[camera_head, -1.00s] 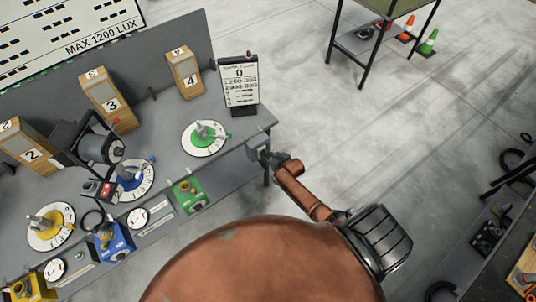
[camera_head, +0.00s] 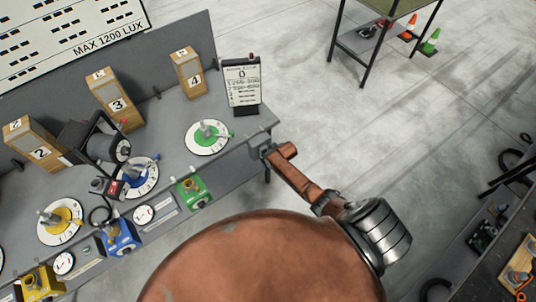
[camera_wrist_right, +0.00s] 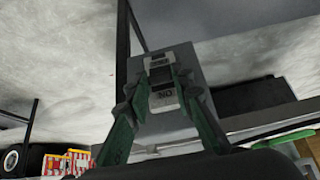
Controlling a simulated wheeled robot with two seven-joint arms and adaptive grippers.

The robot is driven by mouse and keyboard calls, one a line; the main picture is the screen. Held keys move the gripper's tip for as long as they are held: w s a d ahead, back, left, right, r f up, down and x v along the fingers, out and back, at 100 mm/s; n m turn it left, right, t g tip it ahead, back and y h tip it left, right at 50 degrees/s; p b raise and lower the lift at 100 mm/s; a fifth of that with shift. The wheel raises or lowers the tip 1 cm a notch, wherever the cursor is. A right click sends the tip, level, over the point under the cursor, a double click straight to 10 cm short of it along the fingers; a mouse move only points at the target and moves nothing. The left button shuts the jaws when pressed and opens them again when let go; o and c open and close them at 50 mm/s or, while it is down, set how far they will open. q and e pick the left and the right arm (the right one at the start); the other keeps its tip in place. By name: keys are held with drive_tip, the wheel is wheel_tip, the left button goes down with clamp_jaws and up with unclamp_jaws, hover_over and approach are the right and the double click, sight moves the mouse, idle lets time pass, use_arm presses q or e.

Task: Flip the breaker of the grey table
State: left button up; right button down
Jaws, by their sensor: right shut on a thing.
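The grey table (camera_head: 168,122) fills the left of the head view. Its breaker (camera_wrist_right: 161,66) shows in the right wrist view as a light switch block with dark parts and an ON label, mounted on a grey plate. My right gripper (camera_wrist_right: 161,84) has its green fingers on both sides of the block, shut on it. In the head view my right gripper (camera_head: 267,152) is at the table's right front corner, where the breaker is small and mostly hidden. My left gripper is not in view.
On the table stand numbered wooden boxes (camera_head: 187,73), dials with knobs (camera_head: 206,137), a display stand (camera_head: 242,85) and a dark reel device (camera_head: 108,146). Coloured switch boxes (camera_head: 193,191) line the front edge. Open concrete floor lies right of the table.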

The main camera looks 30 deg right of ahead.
drive_tip(key=c, duration=1.7)
unclamp_jaws()
drive_tip(key=v, duration=1.2)
drive_tip(key=shift+d, duration=0.1)
